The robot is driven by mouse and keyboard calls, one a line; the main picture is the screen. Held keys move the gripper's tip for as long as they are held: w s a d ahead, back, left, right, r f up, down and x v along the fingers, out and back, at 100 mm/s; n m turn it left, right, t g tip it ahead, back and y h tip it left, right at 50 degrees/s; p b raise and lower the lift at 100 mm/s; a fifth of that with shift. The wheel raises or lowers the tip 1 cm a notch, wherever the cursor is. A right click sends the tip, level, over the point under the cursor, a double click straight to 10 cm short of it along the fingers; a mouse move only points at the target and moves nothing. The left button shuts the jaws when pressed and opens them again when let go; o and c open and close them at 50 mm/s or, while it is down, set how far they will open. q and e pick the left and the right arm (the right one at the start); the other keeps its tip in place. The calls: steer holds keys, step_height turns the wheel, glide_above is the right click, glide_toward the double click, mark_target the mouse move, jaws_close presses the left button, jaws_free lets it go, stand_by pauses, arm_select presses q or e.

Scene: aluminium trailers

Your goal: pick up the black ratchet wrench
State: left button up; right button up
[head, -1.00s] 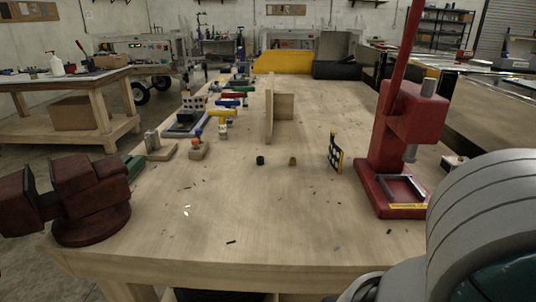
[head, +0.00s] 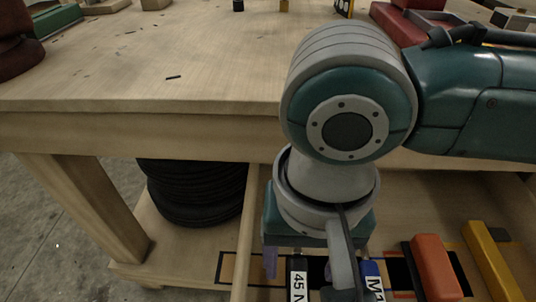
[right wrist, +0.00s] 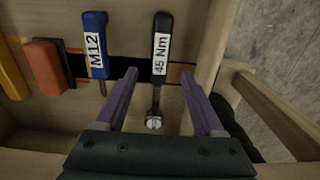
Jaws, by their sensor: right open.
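The black ratchet wrench (right wrist: 161,58) lies in an open wooden drawer, with a white "45 Nm" label on its handle and a round metal head. In the right wrist view it runs between the two purple fingers of my right gripper (right wrist: 159,77), which is open and holds nothing. In the head view my right gripper (head: 316,265) points down into the drawer; the wrench's labelled handle (head: 299,283) shows below it, partly hidden. I cannot tell how far the fingers are above the wrench. My left gripper is not in view.
Beside the wrench lie a blue "M12" tool (right wrist: 95,45), a red block (right wrist: 47,66) and a yellow one (right wrist: 12,70). The drawer's wooden wall (right wrist: 212,50) is close on the wrench's other side. The workbench top (head: 150,70) is above; black tyres (head: 190,190) sit below.

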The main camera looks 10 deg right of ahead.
mark_target(298, 283)
step_height(298, 283, down, 5)
steer(key=shift+f+b, duration=0.2)
steer(key=shift+b, duration=1.05)
steer(key=shift+c, duration=0.2)
jaws_close()
steer(key=shift+r, duration=0.1)
